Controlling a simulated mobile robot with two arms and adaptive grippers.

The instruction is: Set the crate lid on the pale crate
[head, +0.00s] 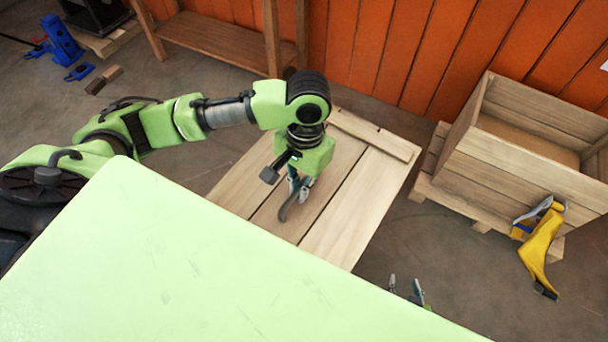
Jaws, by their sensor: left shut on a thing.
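The crate lid (340,215), made of pale planks with a batten across its far end, lies flat beneath my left arm, partly hidden by my body. My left gripper (296,192) points down at the lid's middle, shut on its dark curved handle (287,210). I cannot tell whether the lid is lifted or rests on something. The pale crate (520,165) stands open-topped at the right, apart from the lid, with bare boards inside. Only the fingertips of my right gripper (405,288) show at the bottom edge, apart and with nothing between them.
The crate stands on a pallet (425,186). An orange plank wall (400,50) closes the back. A wooden bench (225,40) and blue parts (62,40) are at upper left. Grey floor is clear between lid and crate.

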